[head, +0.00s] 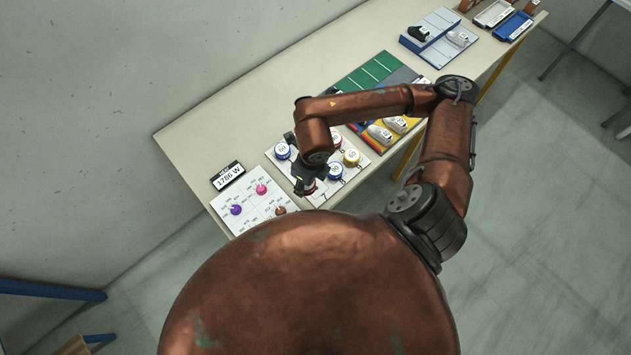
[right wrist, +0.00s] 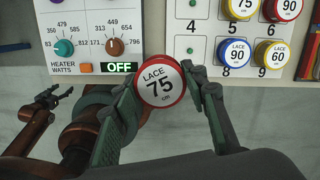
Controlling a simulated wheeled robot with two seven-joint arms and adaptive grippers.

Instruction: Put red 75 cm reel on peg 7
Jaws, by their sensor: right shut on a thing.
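My right gripper (right wrist: 165,100) is shut on the red reel (right wrist: 160,86), whose white face reads LACE 75 cm. In the head view the right gripper (head: 306,182) is over the near left part of the white peg board (head: 318,200), and only a bit of red shows under it. In the right wrist view a bare peg (right wrist: 191,50) stands below label 4 and left of the blue 90 reel (right wrist: 235,54); its own label is hidden by my gripper. The reel is apart from that peg. My left gripper (right wrist: 48,98) shows small at the left; its opening is unclear.
Yellow 75 (right wrist: 240,7), red 90 (right wrist: 286,8) and yellow 60 (right wrist: 272,54) reels sit on other pegs. The heater panel (right wrist: 90,12) with knobs adjoins the board on the left; its display reads OFF. A 1786 W sign (head: 229,177) stands behind it.

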